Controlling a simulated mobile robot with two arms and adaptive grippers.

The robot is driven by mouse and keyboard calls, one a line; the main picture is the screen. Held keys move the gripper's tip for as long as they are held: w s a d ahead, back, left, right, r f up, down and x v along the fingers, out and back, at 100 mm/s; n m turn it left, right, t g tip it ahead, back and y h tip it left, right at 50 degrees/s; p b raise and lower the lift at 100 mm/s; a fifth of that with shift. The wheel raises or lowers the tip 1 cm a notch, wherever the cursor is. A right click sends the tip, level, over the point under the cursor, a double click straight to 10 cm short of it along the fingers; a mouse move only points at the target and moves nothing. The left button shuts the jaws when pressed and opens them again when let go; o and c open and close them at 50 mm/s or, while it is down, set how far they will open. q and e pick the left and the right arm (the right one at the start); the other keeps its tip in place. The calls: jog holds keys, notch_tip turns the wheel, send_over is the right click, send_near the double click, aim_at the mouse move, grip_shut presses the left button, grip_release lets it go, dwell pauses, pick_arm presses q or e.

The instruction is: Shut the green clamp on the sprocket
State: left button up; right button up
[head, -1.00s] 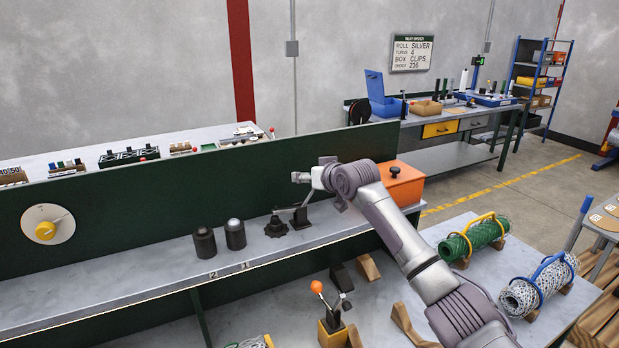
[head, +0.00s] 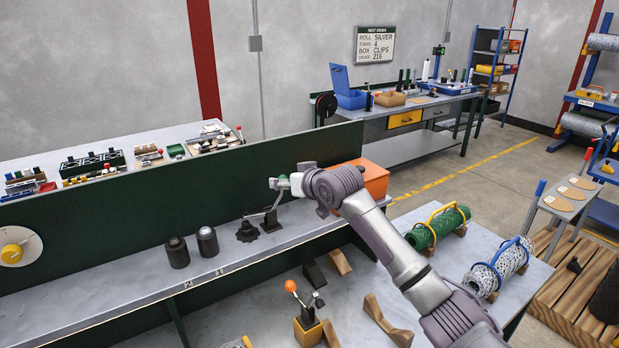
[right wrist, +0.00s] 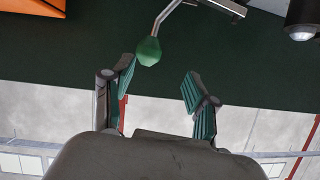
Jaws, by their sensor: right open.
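The green clamp has a dark base (head: 270,222) on the grey shelf and a metal lever slanting up to the right. Its green knob (right wrist: 149,51) shows in the right wrist view at the end of the lever. The dark, toothed sprocket (head: 247,231) sits at the left of the clamp base. My right gripper (head: 284,183) is at the lever's upper end. In the right wrist view its two fingers (right wrist: 157,76) are spread apart, with the knob near the left finger and not gripped. My left gripper is out of view.
Two dark cylinders (head: 207,241) stand left of the sprocket. A dark green panel (head: 150,199) rises behind the shelf. An orange box (head: 371,180) is at the right. Below are an orange-knobbed clamp (head: 291,286) and a green roll (head: 437,228).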

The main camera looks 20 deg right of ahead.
jog(key=p+v, duration=0.2)
jog(key=v, duration=0.8)
dwell(0.6)
jog(key=shift+d, duration=0.1)
jog(key=v, duration=1.2)
jog(key=shift+f, duration=0.1)
dwell(0.3)
